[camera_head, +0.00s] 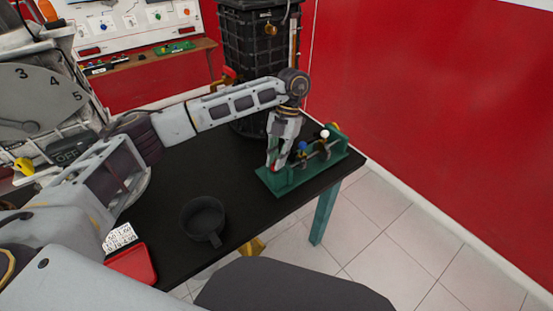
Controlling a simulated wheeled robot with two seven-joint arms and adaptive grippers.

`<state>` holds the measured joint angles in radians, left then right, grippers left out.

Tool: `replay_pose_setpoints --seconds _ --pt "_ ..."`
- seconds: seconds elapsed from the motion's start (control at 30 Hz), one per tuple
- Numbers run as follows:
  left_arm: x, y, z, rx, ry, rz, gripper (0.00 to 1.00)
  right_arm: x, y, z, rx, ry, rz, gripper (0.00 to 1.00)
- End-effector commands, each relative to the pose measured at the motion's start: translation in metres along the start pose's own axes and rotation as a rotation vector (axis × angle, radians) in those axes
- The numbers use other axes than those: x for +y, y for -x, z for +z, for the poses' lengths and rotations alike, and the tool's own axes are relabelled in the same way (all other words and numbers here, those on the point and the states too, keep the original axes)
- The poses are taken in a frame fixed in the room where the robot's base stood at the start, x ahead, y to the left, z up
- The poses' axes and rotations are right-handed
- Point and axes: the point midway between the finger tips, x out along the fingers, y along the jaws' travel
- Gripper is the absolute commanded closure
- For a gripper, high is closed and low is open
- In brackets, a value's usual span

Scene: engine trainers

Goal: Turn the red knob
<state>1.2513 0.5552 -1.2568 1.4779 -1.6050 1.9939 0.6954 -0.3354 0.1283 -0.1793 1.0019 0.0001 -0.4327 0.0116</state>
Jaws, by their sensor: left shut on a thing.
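A green stand (285,186) sits on the black table near its right end, with a row of small coloured knobs along it. A blue knob (302,146) and a white knob (325,134) show clearly. My left gripper (275,165) points down at the stand's near left end, left of the blue knob. It is shut on the red knob (277,167), of which only a little red shows between the fingers. The fingers hide the rest of the knob, and its turn angle cannot be told. My right gripper is not in view.
A dark mug (203,218) stands on the black table (170,240), with a red tray (131,264) at the near left edge. A tall black ribbed container (255,50) stands behind. A red wall (440,100) is at right; the mid-table is clear.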

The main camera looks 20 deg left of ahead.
Motion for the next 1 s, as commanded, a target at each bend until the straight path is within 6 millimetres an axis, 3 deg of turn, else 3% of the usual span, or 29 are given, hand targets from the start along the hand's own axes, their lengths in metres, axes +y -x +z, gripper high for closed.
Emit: replay_pose_setpoints --seconds 0.6,1.0 --pt "-0.003 0.001 0.0 -0.004 -0.485 0.203 1.0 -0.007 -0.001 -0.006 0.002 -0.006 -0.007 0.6" --pt "-0.003 0.0 -0.001 -0.004 -0.615 0.256 1.0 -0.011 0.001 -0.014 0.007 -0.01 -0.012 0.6"
